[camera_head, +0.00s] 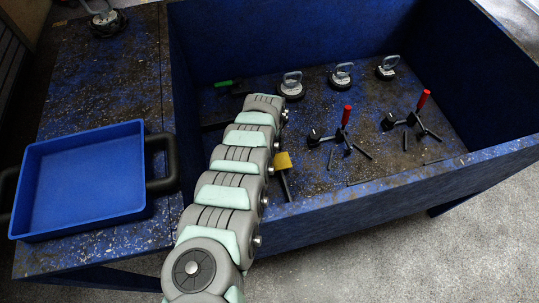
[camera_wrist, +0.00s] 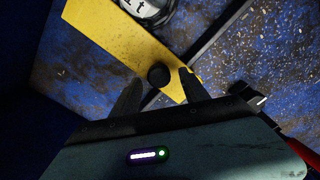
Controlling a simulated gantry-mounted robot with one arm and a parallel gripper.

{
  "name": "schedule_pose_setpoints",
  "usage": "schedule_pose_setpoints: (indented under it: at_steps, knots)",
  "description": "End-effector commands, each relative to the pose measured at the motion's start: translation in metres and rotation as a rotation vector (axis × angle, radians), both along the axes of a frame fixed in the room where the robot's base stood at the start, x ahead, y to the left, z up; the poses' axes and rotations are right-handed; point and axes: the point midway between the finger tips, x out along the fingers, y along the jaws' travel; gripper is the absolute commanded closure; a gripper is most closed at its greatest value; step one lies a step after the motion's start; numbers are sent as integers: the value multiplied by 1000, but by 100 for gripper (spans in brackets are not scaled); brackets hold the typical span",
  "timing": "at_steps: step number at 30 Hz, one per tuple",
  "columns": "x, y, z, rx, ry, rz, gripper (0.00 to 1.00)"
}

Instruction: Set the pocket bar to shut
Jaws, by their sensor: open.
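A yellow bar (camera_wrist: 125,40), which looks like the pocket bar, runs diagonally across the wrist view. A round black knob (camera_wrist: 159,76) is on its lower part. In the head view a small yellow piece (camera_head: 283,160) shows just right of my arm, and the rest is hidden behind the arm. My gripper (camera_wrist: 158,90) is open, with one dark finger on each side below the knob. The knob shows between the fingertips; I cannot tell whether they touch it or the bar. The gripper itself is hidden in the head view.
A silver weight (camera_wrist: 148,8) lies by the bar. Several handled weights, including one (camera_head: 292,86), and two red-handled clamps (camera_head: 346,117) (camera_head: 422,101) stand inside the blue walled bench (camera_head: 450,165). A blue tray (camera_head: 85,180) with black handles sits at left.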

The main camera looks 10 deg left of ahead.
Motion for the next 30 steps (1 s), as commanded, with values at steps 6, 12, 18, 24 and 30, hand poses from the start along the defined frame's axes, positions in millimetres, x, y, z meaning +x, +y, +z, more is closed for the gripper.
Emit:
schedule_pose_setpoints:
  at_steps: [6,12,18,24,30]
  knots:
    - [2,3,40,3,-3,1,47]
    - [1,3,80,5,-1,0,47]
    - [1,1,102,1,-1,1,47]
    - [0,0,106,1,-1,0,47]
    - [0,0,106,1,-1,0,47]
